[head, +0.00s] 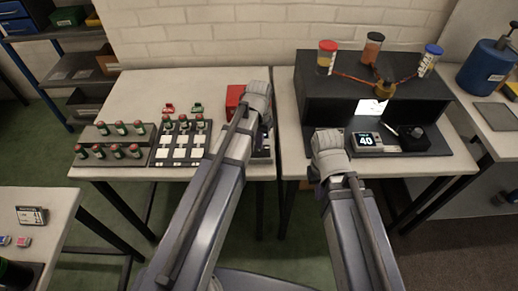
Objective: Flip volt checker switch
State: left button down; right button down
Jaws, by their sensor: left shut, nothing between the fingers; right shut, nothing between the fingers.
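A red device (234,98), perhaps the volt checker, stands on the left table (140,92). My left arm and gripper cover much of it, and I can make out no switch on it. My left gripper (259,92) is shut and empty, in front of or over the red device; whether it touches is unclear. My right gripper (326,142) is shut and empty, at the front of the black station on the right table, left of a small display unit (367,141) reading 40.
A black rack (180,143) with several dark, red-topped cylinders and white slots is left of my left arm, beside another cylinder rack (112,138). The black station (345,97) carries red-, dark- and blue-capped jars. A blue tank (487,66) stands far right.

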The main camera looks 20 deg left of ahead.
pick_arm(q)
jog(key=shift+f+b, duration=0.9)
dwell(0.8)
jog(key=shift+r, duration=0.1)
notch_tip(320, 180, up, 7)
jog(key=p, duration=0.7)
jog(key=shift+s+d, duration=0.15)
jog(key=s+d+m+y, duration=0.1)
jog(key=s+d, duration=0.9)
jog(key=s, duration=0.4)
